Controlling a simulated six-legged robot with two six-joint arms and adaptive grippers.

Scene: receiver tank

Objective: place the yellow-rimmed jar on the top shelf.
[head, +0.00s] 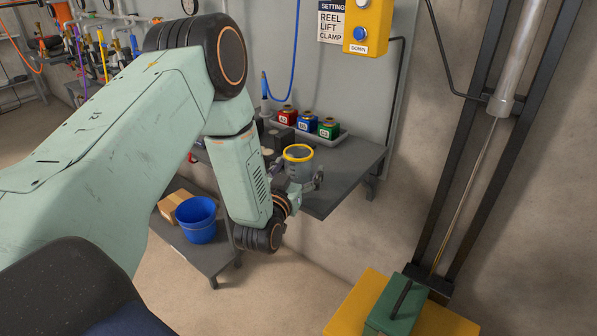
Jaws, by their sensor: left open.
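The yellow-rimmed jar (299,154) appears upright at the front part of the grey top shelf (345,180). Its yellow rim is clear, and its greyish see-through body shows below. My left gripper (300,173) is open, with its fingers around the jar's body. Whether the fingers touch the jar, I cannot tell. The jar's base is partly hidden by the gripper, so its contact with the shelf is unclear. My left arm comes in from the left and covers the shelf's left part. My right gripper is not in view.
Red (287,115), blue (307,120) and green (328,127) containers stand in a tray at the shelf's back. A blue bucket (197,218) and cardboard box (173,205) sit on the lower shelf. A yellow control box (367,25) hangs above. The shelf's right part is bare.

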